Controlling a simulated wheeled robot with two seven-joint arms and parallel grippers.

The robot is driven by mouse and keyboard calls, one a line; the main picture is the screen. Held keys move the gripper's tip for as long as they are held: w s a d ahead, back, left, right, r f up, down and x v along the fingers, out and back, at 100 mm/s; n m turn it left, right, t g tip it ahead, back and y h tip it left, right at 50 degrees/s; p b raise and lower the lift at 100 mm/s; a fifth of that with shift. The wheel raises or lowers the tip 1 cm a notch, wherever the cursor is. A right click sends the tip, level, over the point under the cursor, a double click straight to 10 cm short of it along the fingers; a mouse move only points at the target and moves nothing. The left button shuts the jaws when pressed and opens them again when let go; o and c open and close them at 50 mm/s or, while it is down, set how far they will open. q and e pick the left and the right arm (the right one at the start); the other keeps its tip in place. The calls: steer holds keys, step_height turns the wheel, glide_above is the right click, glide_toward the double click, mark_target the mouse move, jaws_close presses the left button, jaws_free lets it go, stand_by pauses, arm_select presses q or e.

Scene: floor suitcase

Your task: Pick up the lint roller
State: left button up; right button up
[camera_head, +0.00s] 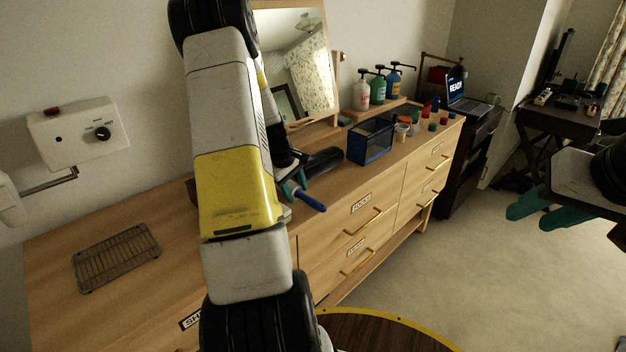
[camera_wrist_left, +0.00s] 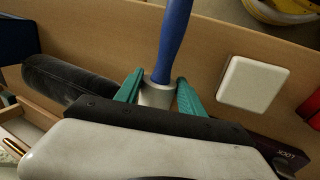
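The lint roller shows a blue handle (camera_head: 310,201) near the dresser's front edge. In the left wrist view its blue handle (camera_wrist_left: 174,40) points up the picture from a pale grey collar (camera_wrist_left: 157,95). My left gripper (camera_wrist_left: 161,76) has its teal fingers on either side of that collar, very close to it. I cannot tell whether they touch or press on it. The rest of the roller is hidden under the gripper. My right gripper (camera_head: 541,211) is open and empty over the floor at the right.
A white square block (camera_wrist_left: 253,84) lies right of the handle in the wrist view. Pump bottles (camera_head: 378,88) stand farther back. A wire rack (camera_head: 117,257) lies at the left.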

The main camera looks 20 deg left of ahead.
mark_target(296, 187)
arm_select(q)
jaws_close()
steer(key=shift+r, duration=0.1)
step_height(296, 187, up, 10)
steer(key=shift+f, duration=0.1)
